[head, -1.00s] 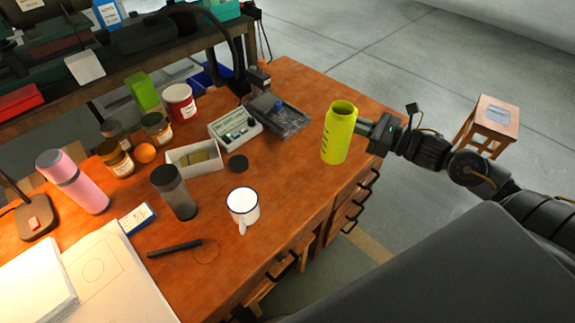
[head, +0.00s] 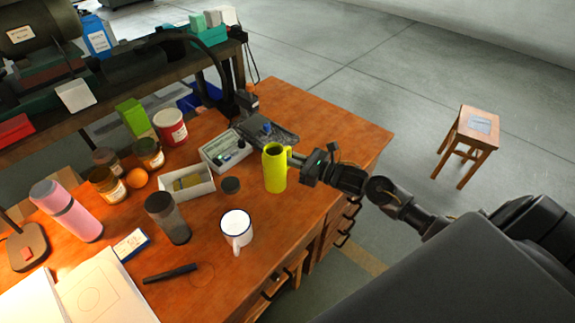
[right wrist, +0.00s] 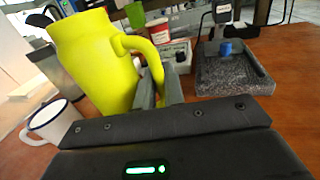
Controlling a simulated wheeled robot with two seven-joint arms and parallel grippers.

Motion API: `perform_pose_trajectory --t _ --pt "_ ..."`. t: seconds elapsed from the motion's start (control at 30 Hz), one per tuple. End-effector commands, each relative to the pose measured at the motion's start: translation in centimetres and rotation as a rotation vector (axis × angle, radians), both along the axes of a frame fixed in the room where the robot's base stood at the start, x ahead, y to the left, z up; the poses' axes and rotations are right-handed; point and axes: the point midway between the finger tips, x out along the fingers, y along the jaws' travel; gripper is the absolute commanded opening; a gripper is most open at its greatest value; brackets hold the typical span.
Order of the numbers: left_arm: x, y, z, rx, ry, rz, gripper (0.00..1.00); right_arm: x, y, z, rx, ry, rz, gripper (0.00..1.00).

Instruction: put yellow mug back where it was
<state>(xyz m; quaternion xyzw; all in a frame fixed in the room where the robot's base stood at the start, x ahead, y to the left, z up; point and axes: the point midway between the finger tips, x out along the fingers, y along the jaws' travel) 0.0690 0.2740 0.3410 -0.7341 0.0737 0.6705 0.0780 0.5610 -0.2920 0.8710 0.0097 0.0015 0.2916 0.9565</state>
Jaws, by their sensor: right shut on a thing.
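The yellow mug (head: 275,170) is tall and upright, toward the right side of the wooden table in the head view. My right gripper (head: 300,164) reaches in from the right and is shut on the mug's handle. In the right wrist view the yellow mug (right wrist: 95,58) fills the upper left, with its handle between the fingers of my right gripper (right wrist: 157,88). Whether the mug's base touches the table is hard to tell. My left gripper is not in view.
A white mug (head: 236,230) stands to the front left of the yellow mug. A dark lid (head: 231,186) and a white box (head: 188,184) lie to its left. The table's right part (head: 345,135) is clear.

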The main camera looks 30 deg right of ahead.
Motion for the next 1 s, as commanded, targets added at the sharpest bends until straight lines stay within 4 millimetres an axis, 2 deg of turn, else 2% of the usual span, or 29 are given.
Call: perform_pose_trajectory --t 0.1,0.3,0.73,0.77,0.9,1.0 --pt "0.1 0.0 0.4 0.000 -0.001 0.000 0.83 0.5 0.5 -0.7 0.005 0.001 0.000 0.00" --pt "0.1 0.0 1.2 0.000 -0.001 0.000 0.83 0.4 0.4 -3.1 0.002 0.000 -0.002 0.00" --pt "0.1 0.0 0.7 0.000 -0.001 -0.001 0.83 0.3 0.4 -3.9 0.001 -0.002 0.001 0.00" --pt "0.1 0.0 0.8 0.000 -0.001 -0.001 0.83 0.3 0.4 -3.9 0.000 0.000 0.001 0.13" --pt "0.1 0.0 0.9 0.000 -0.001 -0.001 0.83 0.3 0.4 -3.8 0.001 0.001 0.000 0.31" --pt "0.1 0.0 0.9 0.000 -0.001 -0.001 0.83 0.3 0.4 -3.8 0.001 0.001 0.000 0.32"
